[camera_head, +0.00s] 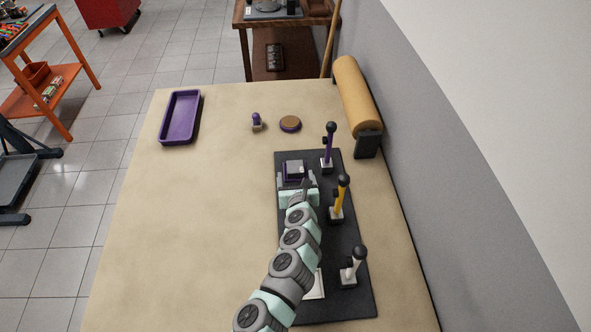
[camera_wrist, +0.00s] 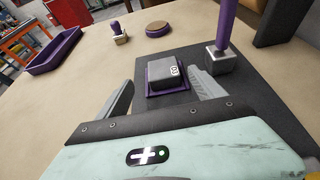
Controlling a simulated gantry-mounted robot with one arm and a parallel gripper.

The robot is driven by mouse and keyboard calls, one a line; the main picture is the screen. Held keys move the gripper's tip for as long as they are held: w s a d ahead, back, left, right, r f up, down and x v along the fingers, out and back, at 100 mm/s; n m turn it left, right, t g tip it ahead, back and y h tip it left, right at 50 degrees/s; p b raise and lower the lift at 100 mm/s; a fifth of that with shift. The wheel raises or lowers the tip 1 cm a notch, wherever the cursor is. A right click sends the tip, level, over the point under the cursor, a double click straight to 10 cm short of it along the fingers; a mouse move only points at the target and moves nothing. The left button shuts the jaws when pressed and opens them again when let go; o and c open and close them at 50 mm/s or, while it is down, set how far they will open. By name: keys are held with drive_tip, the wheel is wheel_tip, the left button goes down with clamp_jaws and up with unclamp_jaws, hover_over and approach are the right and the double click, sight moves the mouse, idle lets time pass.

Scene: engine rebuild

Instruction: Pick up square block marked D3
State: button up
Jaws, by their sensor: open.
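A grey square block (camera_wrist: 168,70) with a small white mark sits in a purple square holder (camera_wrist: 153,87) on the dark mat; I cannot read the mark for certain. The block also shows in the head view (camera_head: 294,168) at the far end of the mat. My gripper (camera_wrist: 163,98) is open and empty in the wrist view. Its two fingers are apart, on the near left and near right of the holder. In the head view my gripper (camera_head: 297,180) is just on the near side of the block, and my arm covers part of the mat.
On the dark mat (camera_head: 345,298), levers with purple (camera_head: 330,143), yellow (camera_head: 341,196) and white (camera_head: 354,262) handles stand along the right. Beyond are a purple tray (camera_head: 166,130), a small stamp-like piece (camera_head: 256,122), a round disc (camera_head: 290,124) and a tan roll (camera_head: 357,95). The table's left is clear.

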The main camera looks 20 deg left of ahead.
sight(296, 170)
drive_tip(key=shift+d+f+b+x, duration=0.15)
drive_tip(key=shift+b+x, duration=0.1)
drive_tip(key=shift+x, duration=0.65)
drive_tip(key=shift+d+f+b+x, duration=0.1)
drive_tip(key=shift+b+x, duration=0.1)
drive_tip(key=shift+x, duration=0.65)
drive_tip(key=shift+w+a, duration=0.15)
drive_tip(key=shift+w, duration=0.25)
drive_tip(key=shift+w+a+f, duration=0.25)
drive_tip(key=shift+w+f, duration=0.15)
drive_tip(key=shift+w, duration=0.2)
clamp_jaws()
